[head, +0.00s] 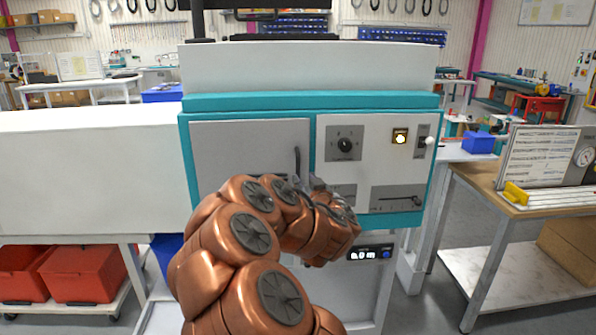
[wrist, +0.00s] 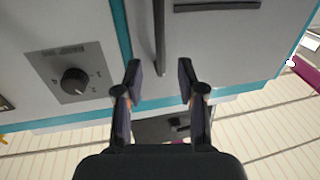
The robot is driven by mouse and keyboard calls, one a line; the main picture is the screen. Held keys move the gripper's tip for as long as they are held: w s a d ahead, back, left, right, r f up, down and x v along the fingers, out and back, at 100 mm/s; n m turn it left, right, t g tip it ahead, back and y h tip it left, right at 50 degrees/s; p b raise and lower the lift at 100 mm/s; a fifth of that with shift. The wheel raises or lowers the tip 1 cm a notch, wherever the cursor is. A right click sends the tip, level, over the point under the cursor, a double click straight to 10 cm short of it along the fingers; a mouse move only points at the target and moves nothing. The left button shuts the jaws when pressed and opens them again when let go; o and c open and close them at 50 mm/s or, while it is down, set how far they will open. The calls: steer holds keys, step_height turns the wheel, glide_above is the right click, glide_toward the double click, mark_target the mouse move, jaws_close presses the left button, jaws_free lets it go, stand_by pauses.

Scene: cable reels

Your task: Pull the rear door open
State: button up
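The grey door (head: 240,150) is a flat panel in the left half of the teal-framed machine front and looks shut. A dark upright bar handle (head: 297,162) sits near its right edge, its lower part close to my arm. In the wrist view, turned over, the door (wrist: 230,45) is on the right and the handle (wrist: 159,35) runs down from the top edge. My gripper (wrist: 159,72) is open and empty, with one finger on each side of the handle's end in the picture. I cannot tell whether it touches. In the head view my arm hides the fingers.
A wooden-topped bench (head: 560,198) stands at right. Red bins (head: 85,275) lie low at left. A white housing (head: 90,170) adjoins the machine.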

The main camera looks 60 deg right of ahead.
mark_target(298, 171)
steer(key=p+x, duration=0.1)
steer(key=x, duration=0.5)
steer(key=shift+w+d, duration=0.2)
steer(key=shift+w, duration=0.1)
steer(key=shift+w+d, duration=0.35)
jaws_close()
stand_by(0.4)
